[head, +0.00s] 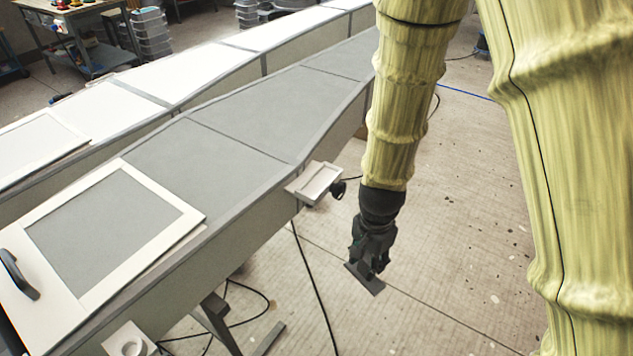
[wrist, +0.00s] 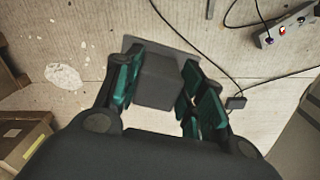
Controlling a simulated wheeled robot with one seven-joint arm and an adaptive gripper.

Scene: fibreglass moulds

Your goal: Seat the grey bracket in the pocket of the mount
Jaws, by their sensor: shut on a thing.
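The grey bracket (head: 370,286) is a dark plate with a block on it. My gripper (head: 367,266) is shut on it and holds it in the air over the floor, in front of the mould's side. In the wrist view the bracket's block (wrist: 158,82) sits between the green-padded fingers, with the flat plate (wrist: 130,44) beyond. The pale mount (head: 316,182), with a shallow rectangular pocket facing up, juts from the edge of the grey mould. It is up and left of my gripper, and apart from it. The mount is not recognisable in the wrist view.
A dark knob (head: 338,188) is at the mount's right side. The long grey mould (head: 215,150) carries a pale frame (head: 150,245). A pale piece with a round recess (head: 128,343) is at lower left. Cables lie on the floor. A power strip (wrist: 285,27) shows in the wrist view.

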